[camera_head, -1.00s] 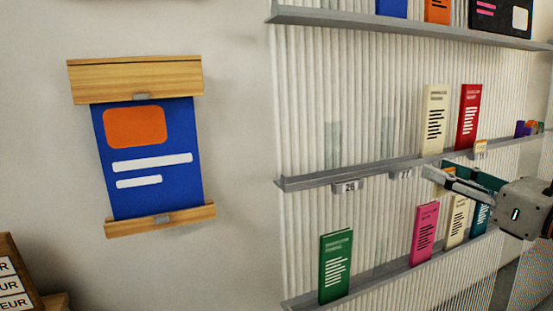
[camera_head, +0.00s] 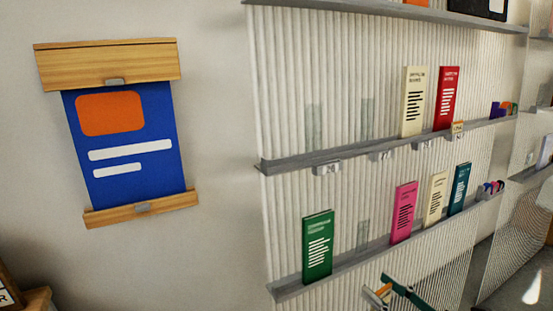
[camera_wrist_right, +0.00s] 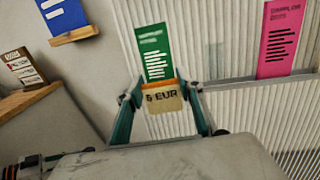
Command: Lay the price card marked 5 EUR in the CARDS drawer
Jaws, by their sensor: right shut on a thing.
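My right gripper (camera_wrist_right: 163,92) is shut on the price card marked 5 EUR (camera_wrist_right: 164,101) in the right wrist view. The card is cream with an orange top and stands between the two teal fingers. In the head view the same gripper (camera_head: 388,288) is low at the bottom edge, below the lower shelf, with the card (camera_head: 381,293) small and partly cut off. No drawer marked CARDS can be made out. My left gripper does not show clearly in either view.
Upright booklets, such as the green one (camera_head: 317,246), stand on the lower shelf (camera_head: 290,289). A middle shelf (camera_head: 285,162) holds more booklets. A blue poster (camera_head: 130,150) hangs at left. A wooden board with labels (camera_wrist_right: 24,68) stands on a wooden ledge (camera_wrist_right: 28,98).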

